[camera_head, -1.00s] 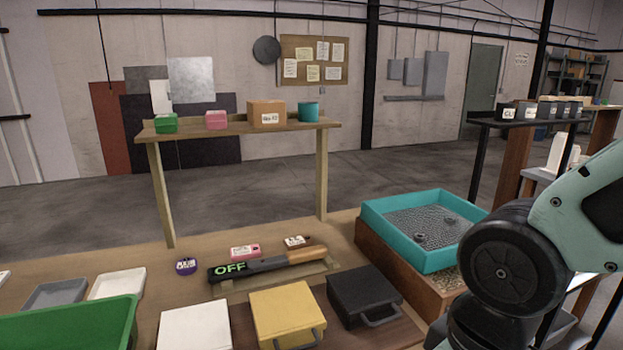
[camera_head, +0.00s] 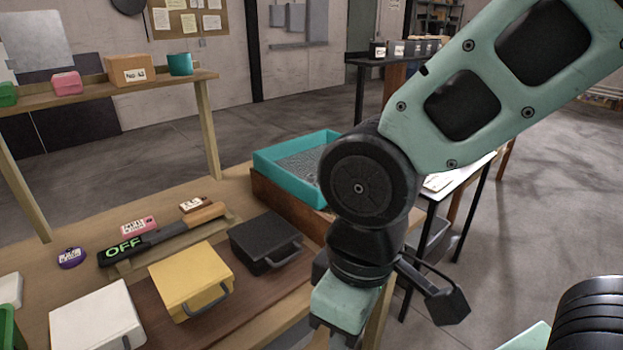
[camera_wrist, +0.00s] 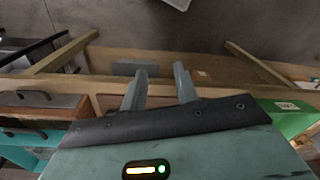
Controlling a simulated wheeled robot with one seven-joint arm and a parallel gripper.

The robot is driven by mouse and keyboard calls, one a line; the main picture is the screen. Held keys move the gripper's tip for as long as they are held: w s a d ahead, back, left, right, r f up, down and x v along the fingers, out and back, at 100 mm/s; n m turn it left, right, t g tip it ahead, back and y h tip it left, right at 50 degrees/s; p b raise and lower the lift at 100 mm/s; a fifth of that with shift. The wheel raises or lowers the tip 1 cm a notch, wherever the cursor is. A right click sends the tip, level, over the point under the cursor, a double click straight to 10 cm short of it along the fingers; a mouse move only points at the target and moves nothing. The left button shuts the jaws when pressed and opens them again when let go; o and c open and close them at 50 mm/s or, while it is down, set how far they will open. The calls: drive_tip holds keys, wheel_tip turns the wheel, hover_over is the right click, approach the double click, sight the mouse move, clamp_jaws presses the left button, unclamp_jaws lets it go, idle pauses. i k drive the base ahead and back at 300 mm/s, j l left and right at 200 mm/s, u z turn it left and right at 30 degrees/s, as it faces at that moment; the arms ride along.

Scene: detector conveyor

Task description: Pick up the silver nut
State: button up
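No silver nut can be made out in either view now. A teal tray (camera_head: 268,163) with a grey textured floor stands on a brown box at the table's right end; my arm hides its right part. In the wrist view my gripper (camera_wrist: 160,68) shows two grey fingers spread apart with nothing between them. It points at the wooden bench's edge and the floor. In the head view my fingers are mostly out of sight, below my wrist and in front of the table's edge.
A black case (camera_head: 265,243), a yellow case (camera_head: 190,277) and a white case (camera_head: 97,318) line the front of the table. A detector wand (camera_head: 150,243) marked OFF lies behind them. A wooden shelf (camera_head: 100,88) stands behind. Open floor lies at right.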

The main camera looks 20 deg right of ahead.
sight(310, 178)
drive_tip(key=i+j+z, duration=0.25)
drive_tip(key=i, duration=0.25)
drive_tip(key=i+j+z, duration=0.2)
drive_tip(key=i, duration=0.3)
